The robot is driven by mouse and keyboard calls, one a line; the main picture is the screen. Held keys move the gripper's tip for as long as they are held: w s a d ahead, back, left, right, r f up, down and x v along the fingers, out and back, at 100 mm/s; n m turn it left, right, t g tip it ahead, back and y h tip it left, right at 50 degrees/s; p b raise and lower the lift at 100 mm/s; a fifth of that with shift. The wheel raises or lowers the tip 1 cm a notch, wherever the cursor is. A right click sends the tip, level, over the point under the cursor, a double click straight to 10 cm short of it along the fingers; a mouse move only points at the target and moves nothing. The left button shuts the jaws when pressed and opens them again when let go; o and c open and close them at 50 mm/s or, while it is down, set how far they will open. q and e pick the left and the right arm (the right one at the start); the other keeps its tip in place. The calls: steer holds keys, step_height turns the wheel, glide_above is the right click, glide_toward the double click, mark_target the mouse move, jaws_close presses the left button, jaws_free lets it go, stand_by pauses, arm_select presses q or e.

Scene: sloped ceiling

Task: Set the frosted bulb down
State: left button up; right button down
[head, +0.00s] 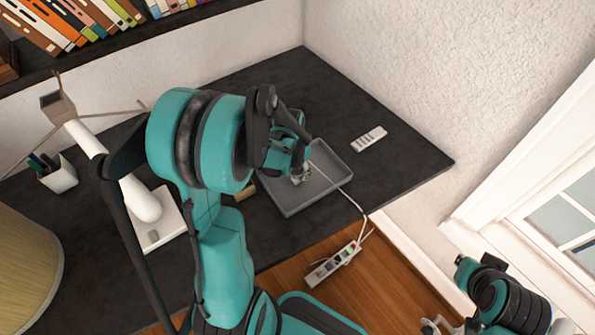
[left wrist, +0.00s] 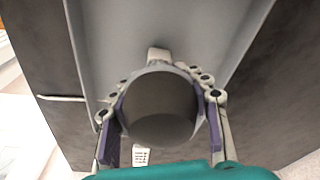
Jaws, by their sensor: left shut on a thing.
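My left gripper (head: 297,168) is over the grey tray (head: 292,207) on the dark desk. In the left wrist view its two fingers (left wrist: 160,112) are closed around a round, dull grey body, the frosted bulb (left wrist: 158,112). A small pale piece shows just beyond the bulb, against the tray (left wrist: 215,35). In the head view the gripper and arm hide most of the bulb. I cannot tell whether the bulb touches the tray floor. My right gripper (head: 432,326) is partly cut off at the bottom right, and its jaws are unclear.
A white remote (head: 369,139) lies right of the tray. A cable runs over the tray's edge to a power strip (head: 333,265) near the wooden floor. A white lamp base (head: 160,236) and pen cup (head: 60,178) stand left. Walls close off the desk's back and right.

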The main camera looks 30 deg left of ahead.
arm_select(q)
steer(key=shift+f, duration=0.15)
steer(key=o, duration=1.2)
steer(key=shift+c, duration=0.2)
